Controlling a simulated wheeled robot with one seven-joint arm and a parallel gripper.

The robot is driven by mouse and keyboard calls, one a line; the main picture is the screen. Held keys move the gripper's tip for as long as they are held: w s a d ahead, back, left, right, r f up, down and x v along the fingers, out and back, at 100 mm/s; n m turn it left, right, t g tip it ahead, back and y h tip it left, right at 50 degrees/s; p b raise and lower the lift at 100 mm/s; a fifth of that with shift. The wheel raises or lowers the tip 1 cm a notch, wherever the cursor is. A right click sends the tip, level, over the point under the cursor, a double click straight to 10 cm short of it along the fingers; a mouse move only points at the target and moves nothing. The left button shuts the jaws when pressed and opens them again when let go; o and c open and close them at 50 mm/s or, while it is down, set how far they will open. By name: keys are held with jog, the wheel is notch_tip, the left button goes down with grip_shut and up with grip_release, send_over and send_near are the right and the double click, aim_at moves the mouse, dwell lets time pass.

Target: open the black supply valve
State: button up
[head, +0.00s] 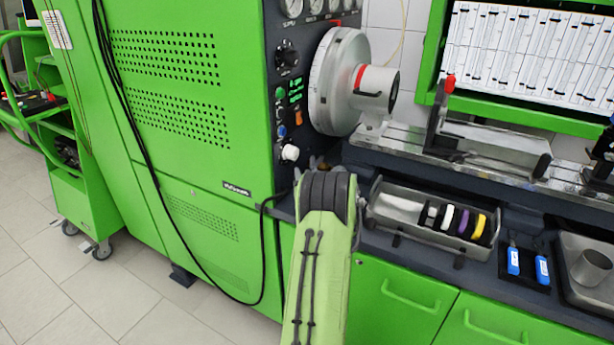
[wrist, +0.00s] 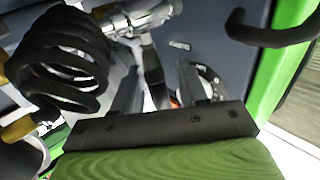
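In the wrist view, a chrome pipe fitting (wrist: 145,15) runs across the top. A flat black lever (wrist: 153,78) hangs below it; it looks like the black supply valve's handle, though I cannot be sure. My gripper (wrist: 158,80) has its two dark fingers apart, with the lever showing between them. I see a gap on the lever's right; contact on its left is unclear. The lever's lower end is hidden behind the gripper's dark body. In the head view my green arm covers this area, and neither the lever nor the fingers can be made out.
A black coiled hose (wrist: 60,60) is close on the left in the wrist view, and a curved black handle (wrist: 270,28) is at upper right. In the head view, a metal drum (head: 337,82) and a tray of coloured rings (head: 410,218) stand near my arm.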

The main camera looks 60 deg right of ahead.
jog(key=b+v, duration=0.5)
jog(key=v, duration=1.1)
jog(key=shift+w, duration=0.1)
jog(key=shift+c, duration=0.2)
